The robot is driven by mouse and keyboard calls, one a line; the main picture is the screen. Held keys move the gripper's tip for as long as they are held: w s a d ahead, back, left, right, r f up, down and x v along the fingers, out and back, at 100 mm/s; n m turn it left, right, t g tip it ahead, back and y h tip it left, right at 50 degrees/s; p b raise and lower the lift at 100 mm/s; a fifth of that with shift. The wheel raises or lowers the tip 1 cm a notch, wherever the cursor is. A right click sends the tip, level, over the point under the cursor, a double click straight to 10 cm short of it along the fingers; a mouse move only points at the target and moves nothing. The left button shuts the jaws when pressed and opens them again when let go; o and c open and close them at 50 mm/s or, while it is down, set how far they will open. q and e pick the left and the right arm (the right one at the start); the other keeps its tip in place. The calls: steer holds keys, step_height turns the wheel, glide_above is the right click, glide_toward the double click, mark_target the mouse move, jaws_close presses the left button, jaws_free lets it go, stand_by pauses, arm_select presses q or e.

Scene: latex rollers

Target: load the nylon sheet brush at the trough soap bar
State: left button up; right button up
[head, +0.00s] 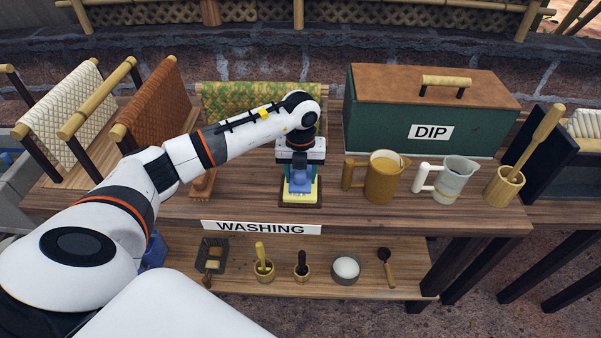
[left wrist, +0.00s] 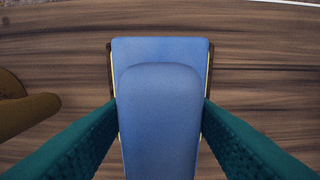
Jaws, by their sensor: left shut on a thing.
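My left gripper (head: 299,172) is shut on the nylon sheet brush (head: 301,184), a blue brush with a rounded handle and a wider block. In the left wrist view the brush (left wrist: 160,115) sits between the teal fingers. The yellow soap bar (head: 291,199) lies in a dark shallow trough (head: 301,206) on the upper shelf, directly under the brush. The brush covers much of the bar, and only thin yellow edges show in the wrist view. I cannot tell whether brush and bar touch. My right gripper is not in view.
An amber jug (head: 381,182), a clear jug (head: 450,185) and a wooden mortar (head: 504,187) stand right of the trough. A green DIP box (head: 385,125) is behind. A wooden brush (head: 203,185) is left. Several small items fill the lower shelf (head: 320,250).

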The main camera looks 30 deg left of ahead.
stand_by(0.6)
arm_select(q)
steer(key=shift+r+p, duration=2.5)
steer(key=shift+r, duration=0.95)
